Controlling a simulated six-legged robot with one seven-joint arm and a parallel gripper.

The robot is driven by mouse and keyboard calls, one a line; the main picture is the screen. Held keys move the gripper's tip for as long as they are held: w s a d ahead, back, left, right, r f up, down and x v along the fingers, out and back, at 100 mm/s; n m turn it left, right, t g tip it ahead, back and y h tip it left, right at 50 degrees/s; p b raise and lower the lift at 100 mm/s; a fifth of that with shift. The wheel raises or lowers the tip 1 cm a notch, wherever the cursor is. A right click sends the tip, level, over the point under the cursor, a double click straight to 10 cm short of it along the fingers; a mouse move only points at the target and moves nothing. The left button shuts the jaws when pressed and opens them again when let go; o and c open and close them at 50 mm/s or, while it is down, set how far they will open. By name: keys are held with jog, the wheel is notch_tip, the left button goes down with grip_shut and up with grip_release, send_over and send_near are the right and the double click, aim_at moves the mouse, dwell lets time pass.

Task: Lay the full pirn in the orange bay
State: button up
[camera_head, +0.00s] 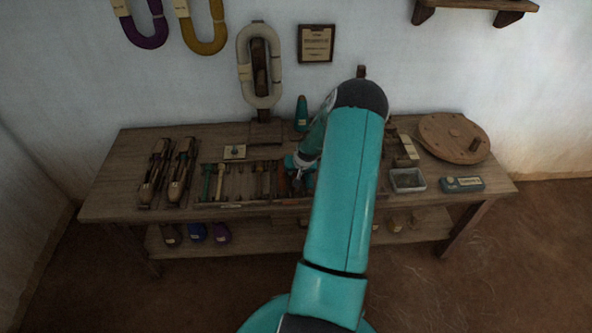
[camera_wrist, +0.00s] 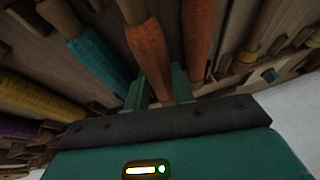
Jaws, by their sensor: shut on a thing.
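In the wrist view my gripper (camera_wrist: 160,90) has its two green fingers shut around the lower end of an orange-wound pirn (camera_wrist: 148,45). A second orange-red pirn (camera_wrist: 198,40) lies just to its right, and a teal pirn (camera_wrist: 95,55) to its left. I cannot tell whether the held pirn touches the rack below or hangs just above it. In the head view my gripper (camera_head: 299,163) is low over the right part of the pirn rack (camera_head: 232,205) on the bench. My arm hides much of that part, and the orange bay cannot be made out clearly.
A yellow pirn (camera_wrist: 38,100) lies farther left in the wrist view. On the bench, shuttles (camera_head: 180,172) lie left of the rack. A teal cone (camera_head: 301,113) stands behind my gripper. A grey tray (camera_head: 407,188) and a round wooden wheel (camera_head: 450,135) are at the right.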

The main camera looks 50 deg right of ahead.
jog(key=o, duration=1.4)
jog(key=shift+c, duration=0.2)
jog(key=shift+r, duration=4)
